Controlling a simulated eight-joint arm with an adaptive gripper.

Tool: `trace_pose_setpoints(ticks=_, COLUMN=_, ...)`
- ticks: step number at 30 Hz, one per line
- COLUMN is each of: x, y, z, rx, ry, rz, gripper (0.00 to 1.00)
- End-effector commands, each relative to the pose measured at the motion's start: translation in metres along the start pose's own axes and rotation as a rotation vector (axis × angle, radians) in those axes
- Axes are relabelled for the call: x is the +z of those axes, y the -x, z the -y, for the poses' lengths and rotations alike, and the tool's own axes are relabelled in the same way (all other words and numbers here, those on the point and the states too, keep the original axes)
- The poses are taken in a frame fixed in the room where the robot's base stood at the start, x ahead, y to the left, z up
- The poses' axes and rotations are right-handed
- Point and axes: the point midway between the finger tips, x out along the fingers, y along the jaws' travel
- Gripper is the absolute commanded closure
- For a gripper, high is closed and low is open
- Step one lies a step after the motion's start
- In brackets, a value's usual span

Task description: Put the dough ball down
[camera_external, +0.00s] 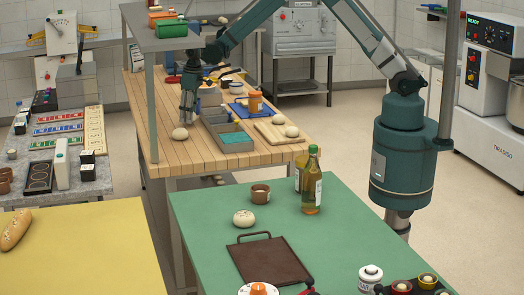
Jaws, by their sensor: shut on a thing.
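My gripper (187,118) points down over the left side of the wooden-topped table (165,152). It is shut on a pale dough ball (180,133), which shows at and just below the fingertips. The ball is at or very near the wooden top; I cannot tell whether it touches. Another scored dough ball (243,218) lies on the green table (205,255).
A grey divided bin (237,147) with teal contents stands just right of my gripper. The wooden top in front of the ball is clear.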

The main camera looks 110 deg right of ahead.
Motion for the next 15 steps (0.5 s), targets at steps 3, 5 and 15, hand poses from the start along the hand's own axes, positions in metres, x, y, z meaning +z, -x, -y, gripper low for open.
trace_pose_setpoints(ticks=3, x=0.0012, y=-0.0123, z=-0.0003, rx=0.0, ry=0.0, rz=0.0, gripper=0.73)
trace_pose_setpoints(ticks=5, x=0.0016, y=-0.0146, z=-0.0002, rx=0.0, ry=0.0, rz=0.0, gripper=0.73)
trace_pose_setpoints(ticks=15, x=0.0019, y=-0.016, z=-0.0001, rx=0.0, ry=0.0, rz=0.0, gripper=0.73)
